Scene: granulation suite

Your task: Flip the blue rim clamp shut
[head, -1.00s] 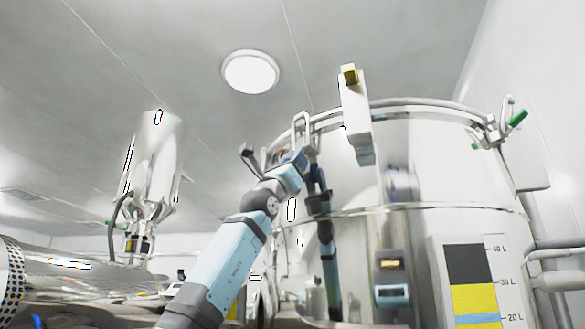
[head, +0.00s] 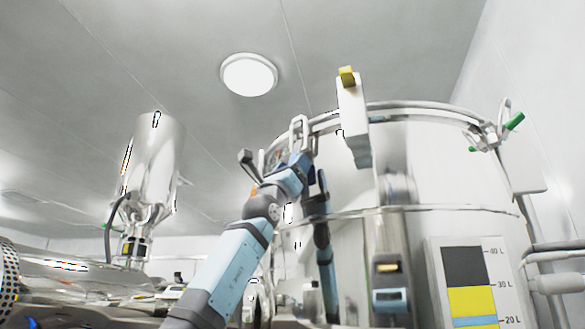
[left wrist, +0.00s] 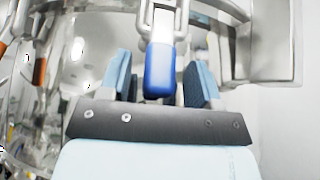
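The blue rim clamp's handle (left wrist: 160,70) hangs from a metal bail at the vessel's rim, blue end pointing down in the left wrist view. My left gripper (left wrist: 164,80) has its two blue-padded fingers spread, one on each side of the handle, with gaps showing on both sides. In the head view, my left gripper (head: 302,162) is up at the left part of the vessel's rim, just below the clamp's metal loop (head: 299,130). The gripper largely covers the blue handle there. My right gripper is not in view.
The large steel vessel (head: 425,165) fills the right side; my arm reflects in its wall. A green-handled clamp (head: 514,121) is on its right rim. A steel canister (head: 155,165) stands left.

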